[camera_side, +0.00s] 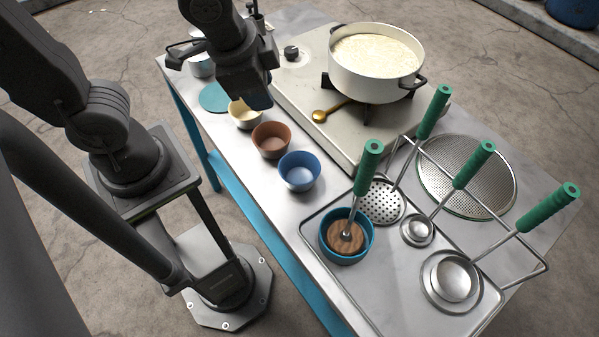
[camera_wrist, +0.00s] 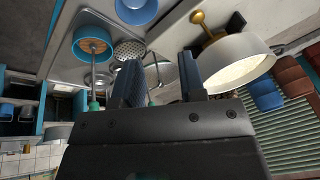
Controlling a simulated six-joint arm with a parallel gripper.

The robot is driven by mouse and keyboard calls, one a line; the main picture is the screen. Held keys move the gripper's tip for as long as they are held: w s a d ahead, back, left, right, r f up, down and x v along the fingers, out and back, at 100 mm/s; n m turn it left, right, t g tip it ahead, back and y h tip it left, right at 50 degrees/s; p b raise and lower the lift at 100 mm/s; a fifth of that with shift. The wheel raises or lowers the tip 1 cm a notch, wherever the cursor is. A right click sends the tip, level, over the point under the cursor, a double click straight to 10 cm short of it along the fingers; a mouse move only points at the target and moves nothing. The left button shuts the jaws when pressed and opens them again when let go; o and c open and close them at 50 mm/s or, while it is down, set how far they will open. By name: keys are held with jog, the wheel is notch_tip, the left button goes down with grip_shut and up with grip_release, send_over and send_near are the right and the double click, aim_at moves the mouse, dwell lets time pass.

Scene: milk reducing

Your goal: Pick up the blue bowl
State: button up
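The blue bowl (camera_side: 300,172) stands upright and looks empty on the metal table, at the near end of a row of small bowls. In the wrist view the blue bowl (camera_wrist: 137,8) is cut off by the top edge. My gripper (camera_wrist: 160,75) is open, with its two fingers apart and nothing visible between them. In the side view my dark gripper body hangs over the far end of the row, well away from the blue bowl; its fingertips are not clear there.
A brown bowl (camera_side: 271,140) stands beside the blue bowl, then a cream bowl (camera_side: 245,116). A teal bowl (camera_side: 325,246) and green-handled strainers occupy the tray (camera_side: 375,318).

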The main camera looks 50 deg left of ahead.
jog(key=s+d+f+m+g+y, duration=0.1)
jog(key=d+f+m, duration=0.6)
jog(key=f, duration=0.1)
send_near(299, 174)
jog(key=s+d, duration=0.2)
jog(key=shift+s+f, duration=0.35)
jog(key=shift+x, duration=2.6)
jog(key=shift+s+d, duration=0.1)
jog(key=shift+s, duration=0.05)
grip_shut()
